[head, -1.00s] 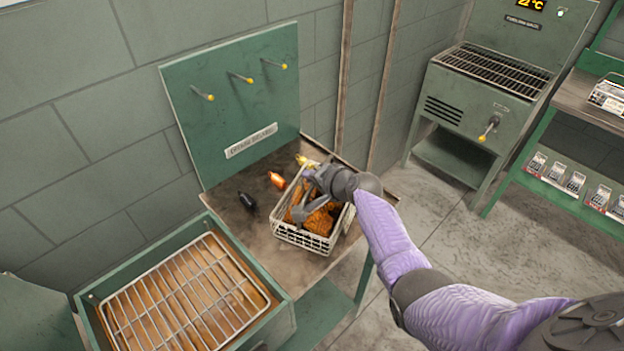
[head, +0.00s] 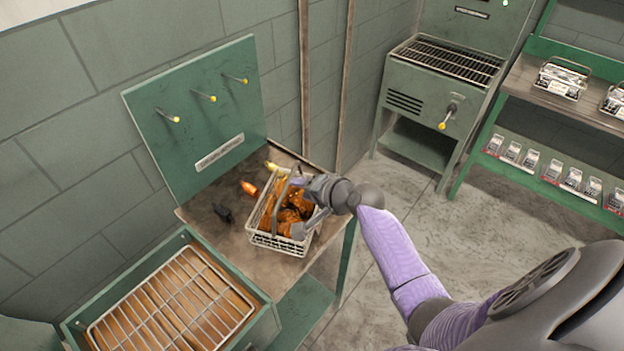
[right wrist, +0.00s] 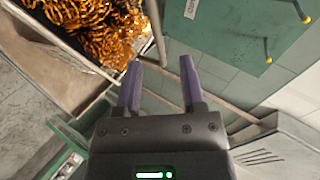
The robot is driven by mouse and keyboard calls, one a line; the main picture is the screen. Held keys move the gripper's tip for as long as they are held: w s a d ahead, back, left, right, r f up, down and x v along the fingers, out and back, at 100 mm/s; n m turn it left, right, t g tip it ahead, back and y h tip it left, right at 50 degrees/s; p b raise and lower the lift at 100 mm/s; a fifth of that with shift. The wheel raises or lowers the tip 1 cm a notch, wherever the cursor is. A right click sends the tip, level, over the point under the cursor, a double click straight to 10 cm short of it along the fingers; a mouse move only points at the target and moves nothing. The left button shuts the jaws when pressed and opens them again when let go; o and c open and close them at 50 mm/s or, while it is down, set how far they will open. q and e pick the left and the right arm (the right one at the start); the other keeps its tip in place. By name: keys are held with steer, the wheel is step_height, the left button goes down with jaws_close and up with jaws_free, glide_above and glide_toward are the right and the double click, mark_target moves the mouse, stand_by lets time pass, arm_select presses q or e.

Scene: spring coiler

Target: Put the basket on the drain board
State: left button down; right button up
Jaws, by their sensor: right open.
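The white wire basket (head: 268,241) stands upright on the brown worktop (head: 232,244) below the green pegboard panel, with brown-orange coiled pieces (head: 290,205) inside and a grey handle arched over it. My right gripper (head: 298,207) is open at the basket's right side, beside the handle. In the right wrist view the gap between its fingers (right wrist: 161,75) is empty, and the basket's contents (right wrist: 90,30) lie to the upper left. A wire rack (head: 172,308) covers a brown tray in a green frame at the lower left. The panel's label is too blurred to read. My left gripper is not in view.
Yellow-tipped pegs (head: 211,98) stick out above. A green grill unit (head: 440,95) and a shelf (head: 540,90) with baskets stand right; the floor between is clear.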

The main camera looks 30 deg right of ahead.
steer(key=s+a+r+n+t+h, duration=0.1)
steer(key=s+a+r+n, duration=0.25)
steer(key=a+n, duration=0.2)
steer(key=s+a+f+n+g+h, duration=0.1)
steer(key=s+f+n+g, duration=0.1)
steer(key=s+f, duration=0.5)
steer(key=s+f+n+g, duration=0.2)
steer(key=s+f, duration=0.2)
steer(key=f, duration=0.7)
steer(key=s+f+n+g+h, duration=0.1)
steer(key=s+f+n+g, duration=0.25)
steer(key=s+f, duration=0.65)
steer(key=s+f+n+g, duration=0.2)
steer(key=s+f+g, duration=0.15)
steer(key=s, duration=1.25)
arm_select(q)
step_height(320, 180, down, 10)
steer(key=b, duration=1)
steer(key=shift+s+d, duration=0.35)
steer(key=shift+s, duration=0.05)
arm_select(e)
step_height(320, 180, down, 11)
steer(key=shift+s+d+g, duration=0.2)
steer(key=shift+s+g, duration=0.1)
steer(key=shift+g, duration=0.1)
